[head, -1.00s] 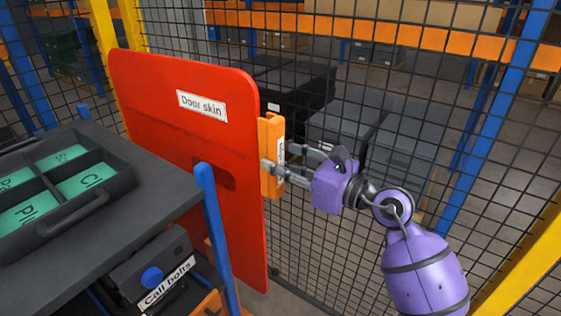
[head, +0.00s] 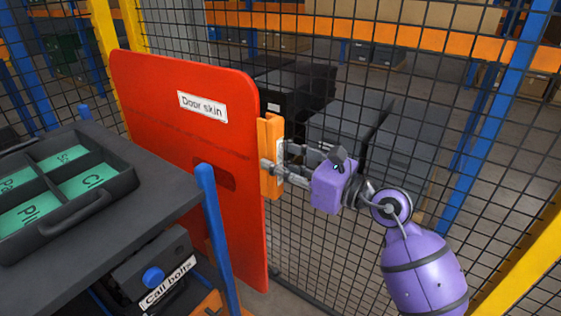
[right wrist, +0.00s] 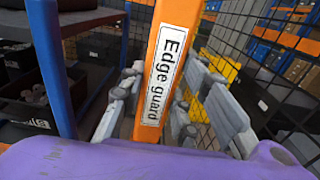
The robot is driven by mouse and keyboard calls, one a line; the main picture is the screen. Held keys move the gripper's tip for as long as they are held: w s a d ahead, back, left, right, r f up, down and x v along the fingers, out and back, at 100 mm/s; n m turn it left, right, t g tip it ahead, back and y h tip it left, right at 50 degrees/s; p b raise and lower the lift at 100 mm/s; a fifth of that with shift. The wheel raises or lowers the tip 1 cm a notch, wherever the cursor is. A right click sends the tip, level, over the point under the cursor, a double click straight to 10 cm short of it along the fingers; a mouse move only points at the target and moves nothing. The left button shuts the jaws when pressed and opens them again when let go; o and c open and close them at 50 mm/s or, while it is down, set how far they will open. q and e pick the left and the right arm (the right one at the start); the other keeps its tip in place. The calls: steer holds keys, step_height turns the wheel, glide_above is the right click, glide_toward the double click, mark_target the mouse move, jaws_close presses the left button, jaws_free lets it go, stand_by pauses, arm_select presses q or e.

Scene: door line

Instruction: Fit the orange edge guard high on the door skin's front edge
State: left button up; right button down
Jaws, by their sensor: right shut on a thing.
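The red door skin (head: 200,140) stands upright in the middle of the head view, with a "Door skin" label near its top. The orange edge guard (head: 268,184) is upright at the door skin's right-hand edge, on its upper half. The guard appears to meet that edge; I cannot tell whether it is seated on it. My right gripper (head: 274,163) is shut on the guard from the right. In the right wrist view the guard (right wrist: 158,75), labelled "Edge guard", runs between the fingers. My left gripper is not in view.
A dark bench (head: 120,220) with a tray (head: 105,205) of green labelled compartments stands at left. A "Call bolts" box (head: 150,265) sits below. A black wire mesh fence (head: 420,130) stands behind the door skin and my right arm. A blue post (head: 212,225) stands before the door skin.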

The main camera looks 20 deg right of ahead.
mark_target(268, 157)
steer(key=shift+p+x, duration=0.3)
steer(key=shift+x, duration=1.25)
stand_by(1.0)
steer(key=shift+s, duration=0.1)
steer(key=c, duration=1.3)
jaws_free()
steer(key=shift+o, duration=0.2)
steer(key=v, duration=1.2)
